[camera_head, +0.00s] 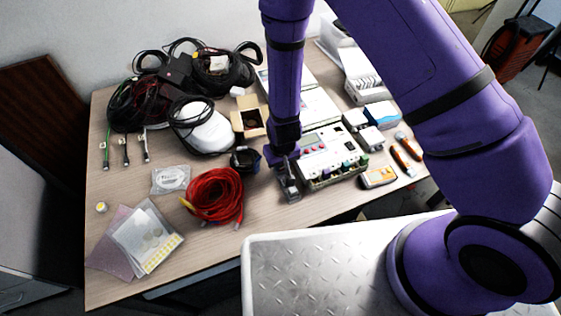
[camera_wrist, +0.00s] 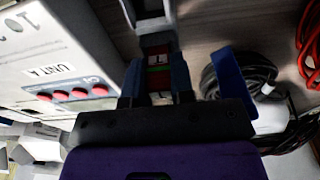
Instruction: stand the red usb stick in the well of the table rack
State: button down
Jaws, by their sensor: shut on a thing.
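My gripper (camera_head: 284,160) reaches straight down on the left side of a white device, and its jaws are closed. In the wrist view the fingers (camera_wrist: 156,82) close around a narrow red piece, the red usb stick (camera_wrist: 158,80), with a green strip across it. The grey table rack (camera_head: 290,188) stands on the table just below my gripper, beside the device. A grey channel-like part shows just beyond the fingertips in the wrist view. The rack's well and the lower end of the stick are not clear, so I cannot tell whether they touch.
The white device (camera_head: 330,150), with coloured plugs along its front, stands close on the right. A coiled red cable (camera_head: 215,195) lies to the left and a dark blue round item (camera_head: 245,159) behind it. Black cables (camera_head: 140,105) crowd the back left. The front middle of the table is bare.

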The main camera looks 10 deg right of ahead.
jog(key=shift+f, duration=0.1)
jog(key=c, duration=0.7)
grip_release()
jog(key=shift+c, duration=0.2)
jog(key=shift+r, duration=3.5)
jog(key=shift+r, duration=0.1)
